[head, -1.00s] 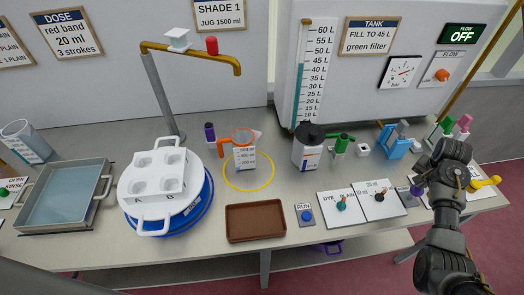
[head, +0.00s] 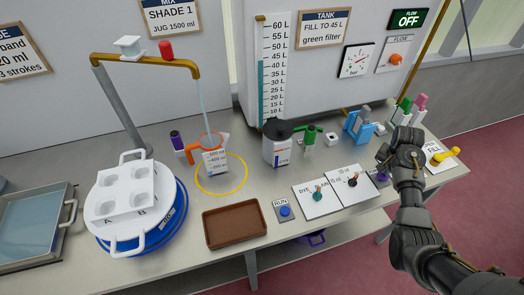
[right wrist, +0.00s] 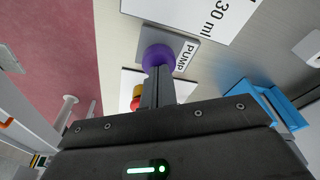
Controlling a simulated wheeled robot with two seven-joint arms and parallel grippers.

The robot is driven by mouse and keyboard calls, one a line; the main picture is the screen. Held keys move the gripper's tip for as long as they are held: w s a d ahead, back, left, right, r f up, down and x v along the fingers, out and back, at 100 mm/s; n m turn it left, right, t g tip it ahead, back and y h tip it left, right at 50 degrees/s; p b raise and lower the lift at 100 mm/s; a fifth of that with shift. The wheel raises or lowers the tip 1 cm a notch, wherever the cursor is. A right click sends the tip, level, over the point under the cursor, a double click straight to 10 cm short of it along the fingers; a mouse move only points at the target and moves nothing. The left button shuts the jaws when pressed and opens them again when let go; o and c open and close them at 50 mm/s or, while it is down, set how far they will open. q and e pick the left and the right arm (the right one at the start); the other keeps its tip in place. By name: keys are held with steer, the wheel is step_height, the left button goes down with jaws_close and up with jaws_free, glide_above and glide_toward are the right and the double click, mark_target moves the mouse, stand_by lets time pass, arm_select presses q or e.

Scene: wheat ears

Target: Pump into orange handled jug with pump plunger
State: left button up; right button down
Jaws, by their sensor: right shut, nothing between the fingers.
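The orange-handled jug (head: 213,158) stands upright on the bench inside a yellow ring, under the brass spout. A thin pale stream (head: 202,100) runs from the spout down to the jug's mouth. The pump plunger (head: 383,177) is a purple knob on a grey plate at the right of the bench, partly hidden by my right gripper (head: 384,163). In the right wrist view, the purple plunger knob (right wrist: 157,57) sits beside the PUMP label, right at the shut fingertips (right wrist: 158,72). The fingers hold nothing; they seem to touch the knob. My left gripper is out of view.
Left of the plunger are two dial panels (head: 331,190), a blue RUN button (head: 285,211) and a brown tray (head: 235,226). A dark-lidded bottle (head: 278,145) and a blue device (head: 358,124) stand behind. A yellow handle (head: 446,157) lies right of my gripper.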

steer(key=shift+f, duration=0.6)
steer(key=shift+r, duration=0.1)
steer(key=shift+p+v, duration=0.75)
steer(key=shift+v, duration=0.5)
steer(key=shift+w+d+r, duration=0.1)
steer(key=shift+r, duration=0.65)
steer(key=shift+w+d+r, duration=0.1)
steer(key=shift+r, duration=0.65)
steer(key=w+v, duration=0.1)
steer(key=v, duration=0.5)
steer(key=shift+d, duration=0.4)
